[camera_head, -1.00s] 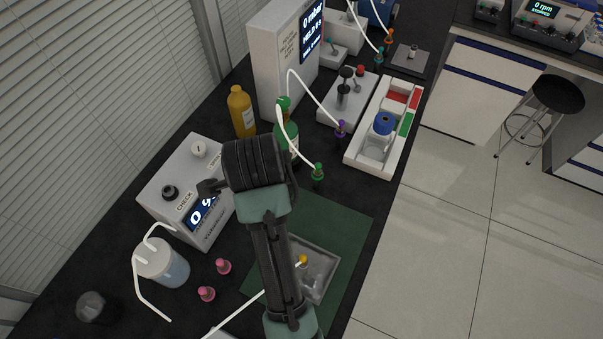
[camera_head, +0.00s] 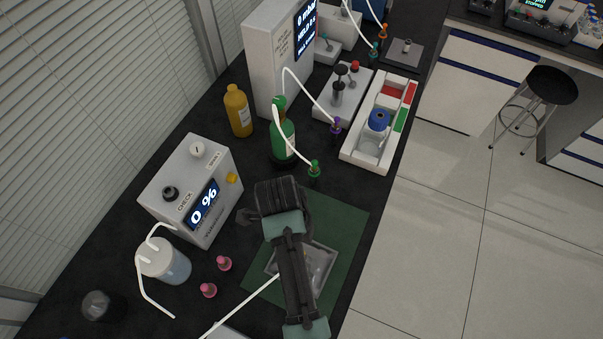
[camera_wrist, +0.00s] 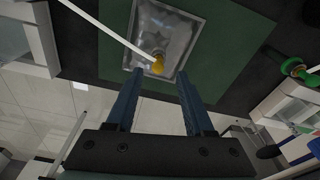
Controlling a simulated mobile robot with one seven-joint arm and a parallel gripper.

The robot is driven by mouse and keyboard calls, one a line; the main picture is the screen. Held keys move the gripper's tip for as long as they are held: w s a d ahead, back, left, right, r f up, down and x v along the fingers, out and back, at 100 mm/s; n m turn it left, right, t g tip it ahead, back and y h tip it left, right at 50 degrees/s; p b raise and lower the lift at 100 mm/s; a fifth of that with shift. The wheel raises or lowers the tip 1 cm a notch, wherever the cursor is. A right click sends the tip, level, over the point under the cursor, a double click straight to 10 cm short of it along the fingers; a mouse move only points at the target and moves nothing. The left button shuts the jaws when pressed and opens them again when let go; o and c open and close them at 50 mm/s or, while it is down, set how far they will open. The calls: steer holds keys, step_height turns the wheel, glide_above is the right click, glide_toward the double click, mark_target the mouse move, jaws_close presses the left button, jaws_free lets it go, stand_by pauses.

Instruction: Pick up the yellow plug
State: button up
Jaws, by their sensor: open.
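The yellow plug (camera_wrist: 157,66) lies in a shallow metal tray (camera_wrist: 201,32), at the end of a white tube (camera_wrist: 108,30). My gripper (camera_wrist: 160,74) is open, with its two dark blue fingers pointing towards the tray. In the wrist view the plug shows between the fingertips, with nothing held; the remaining distance is hard to tell. In the head view my arm covers the plug and my fingers. The tray (camera_head: 332,258) shows there partly behind my arm, on a green mat (camera_head: 345,222).
A white meter box (camera_head: 180,205) with a yellow fitting (camera_head: 233,178) stands left of my arm. Two pink plugs (camera_head: 223,263) and a beaker (camera_head: 165,262) are nearby. A green plug (camera_head: 314,171) and green bottle (camera_head: 283,135) stand beyond. The mat's right side is clear.

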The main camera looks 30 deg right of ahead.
steer(key=shift+s+d+f+p, duration=0.1)
steer(key=shift+s+f+p, duration=0.15)
steer(key=shift+f, duration=0.95)
steer(key=shift+s+d+f+p, duration=0.1)
steer(key=shift+f+p, duration=0.2)
steer(key=shift+f, duration=0.85)
steer(key=shift+c, duration=0.3)
jaws_close()
